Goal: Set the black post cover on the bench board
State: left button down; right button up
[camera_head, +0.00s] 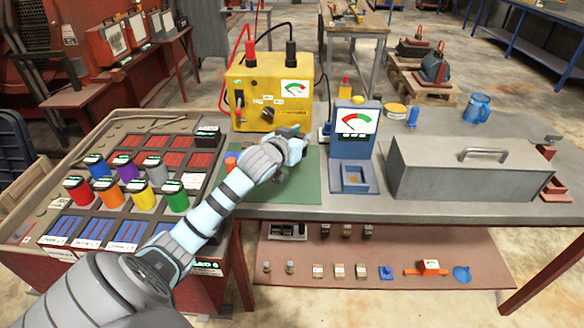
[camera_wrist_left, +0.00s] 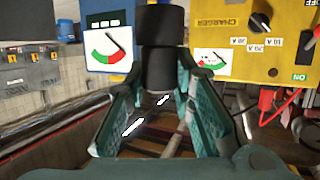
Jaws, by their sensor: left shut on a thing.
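My left gripper (camera_head: 291,146) is over the green board (camera_head: 308,185) on the bench, in front of the yellow charger. In the left wrist view, my left gripper (camera_wrist_left: 160,88) is shut on a black cylinder (camera_wrist_left: 162,28), which looks like the black post cover. The cylinder stands out beyond the fingers, and its lower part is between them. In the head view the gripper hides most or all of it. I cannot tell its height above the board. My right gripper is not in view.
A yellow charger (camera_head: 262,92) stands behind the board, and a blue meter (camera_head: 352,150) stands right of it. A grey lidded box (camera_head: 450,165) fills the right bench. A tray (camera_head: 35,205) of coloured covers is at left. An orange piece (camera_head: 231,162) is beside my arm.

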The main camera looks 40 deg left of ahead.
pick_arm(q)
notch_tip(320, 180, down, 13)
jog(key=b, duration=0.2)
jog(key=shift+r+b, duration=0.1)
jog(key=shift+b, duration=0.25)
jog(key=c, duration=1.4)
grip_release()
jog(key=shift+w, duration=0.1)
jog(key=shift+r, duration=0.1)
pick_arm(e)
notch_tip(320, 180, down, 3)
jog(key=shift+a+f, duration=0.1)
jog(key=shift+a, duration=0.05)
pick_arm(q)
jog(key=p+v, duration=0.3)
jog(key=v, duration=0.9)
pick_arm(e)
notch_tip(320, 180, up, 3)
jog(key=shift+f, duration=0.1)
